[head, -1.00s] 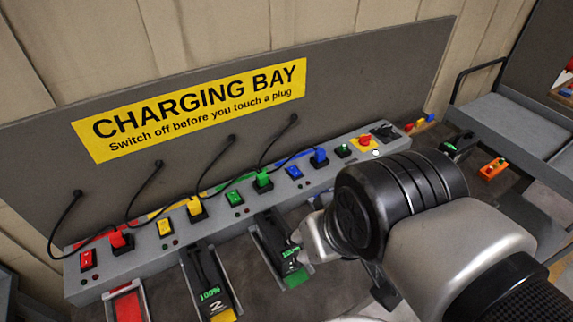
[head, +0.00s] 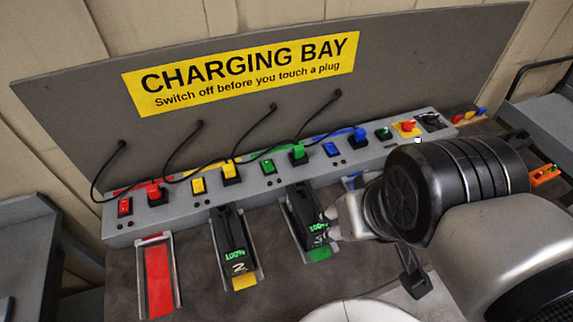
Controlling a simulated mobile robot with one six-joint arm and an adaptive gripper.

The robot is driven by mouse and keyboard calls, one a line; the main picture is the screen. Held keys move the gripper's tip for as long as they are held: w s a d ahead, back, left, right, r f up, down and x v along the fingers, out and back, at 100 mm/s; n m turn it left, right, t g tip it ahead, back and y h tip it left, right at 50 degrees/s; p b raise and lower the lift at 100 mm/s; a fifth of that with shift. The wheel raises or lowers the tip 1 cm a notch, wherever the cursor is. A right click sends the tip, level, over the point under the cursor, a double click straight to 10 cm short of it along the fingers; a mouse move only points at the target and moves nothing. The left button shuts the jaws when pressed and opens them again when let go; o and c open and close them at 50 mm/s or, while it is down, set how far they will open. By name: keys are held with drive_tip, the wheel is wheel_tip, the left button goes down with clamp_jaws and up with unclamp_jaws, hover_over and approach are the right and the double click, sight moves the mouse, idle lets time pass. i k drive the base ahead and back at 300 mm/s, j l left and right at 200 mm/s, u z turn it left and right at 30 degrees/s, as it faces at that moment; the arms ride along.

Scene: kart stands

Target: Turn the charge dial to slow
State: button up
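A dark dial unit (head: 430,121) sits near the right end of the grey charging panel (head: 345,172), just right of a red button on a yellow plate (head: 406,128). I take it to be the charge dial; its pointer and labels are too small to read. My arm fills the lower right, in front of and below the dial. A dark piece below my wrist, perhaps part of my gripper (head: 415,280), shows there, apart from the dial. The fingertips cannot be made out, so whether the gripper is open or shut is unclear.
Coloured switches and plugs with black cables line the panel. A battery marked 2 (head: 237,245) and a green-ended battery (head: 312,222) sit in trays. A red tray (head: 158,275) is empty. An orange object (head: 545,175) lies far right. A grey stand (head: 30,240) is left.

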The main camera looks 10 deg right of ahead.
sight(431, 120)
drive_tip(key=l+u, duration=0.35)
drive_tip(key=l, duration=3)
